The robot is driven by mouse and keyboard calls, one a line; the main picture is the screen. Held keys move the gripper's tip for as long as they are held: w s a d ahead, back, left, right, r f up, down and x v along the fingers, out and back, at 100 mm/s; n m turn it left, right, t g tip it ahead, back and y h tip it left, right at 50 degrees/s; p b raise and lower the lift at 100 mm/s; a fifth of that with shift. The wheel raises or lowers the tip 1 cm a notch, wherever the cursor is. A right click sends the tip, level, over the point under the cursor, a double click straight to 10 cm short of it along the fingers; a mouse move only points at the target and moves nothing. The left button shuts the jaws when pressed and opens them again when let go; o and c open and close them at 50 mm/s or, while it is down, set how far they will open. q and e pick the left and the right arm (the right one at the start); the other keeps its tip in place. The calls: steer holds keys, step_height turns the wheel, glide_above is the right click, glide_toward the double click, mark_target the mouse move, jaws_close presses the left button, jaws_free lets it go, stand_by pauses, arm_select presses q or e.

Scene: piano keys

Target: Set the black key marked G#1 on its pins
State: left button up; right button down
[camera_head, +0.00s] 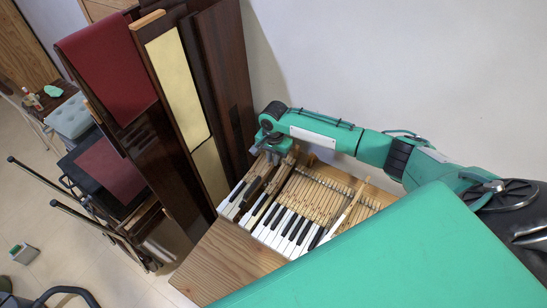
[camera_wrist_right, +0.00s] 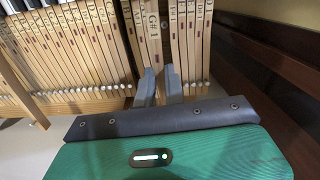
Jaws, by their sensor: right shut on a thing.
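My right gripper (camera_head: 274,148) reaches down over the left end of the keyboard. In the right wrist view its two grey fingers (camera_wrist_right: 158,86) are shut on a wooden key stick (camera_wrist_right: 153,35) whose mark looks like G#1. The stick stands out among the neighbouring key sticks and seems raised above them. Its black front part and the pins under it cannot be made out. Other marked key sticks (camera_wrist_right: 183,40) lie close on its right, and more lie on its left. My left gripper is not in view.
White and black keys (camera_head: 285,232) fill the middle of the keyboard, with bare wooden sticks behind. A wooden board (camera_head: 225,262) lies in front. Dark wood panels (camera_head: 222,70) stand close at the left. A white wall (camera_head: 400,60) rises behind.

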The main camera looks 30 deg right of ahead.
steer(key=shift+f+b, duration=2.35)
steer(key=shift+f, duration=0.75)
steer(key=shift+p, duration=0.55)
steer(key=shift+p, duration=0.75)
steer(key=shift+p, duration=0.65)
steer(key=shift+f, duration=0.7)
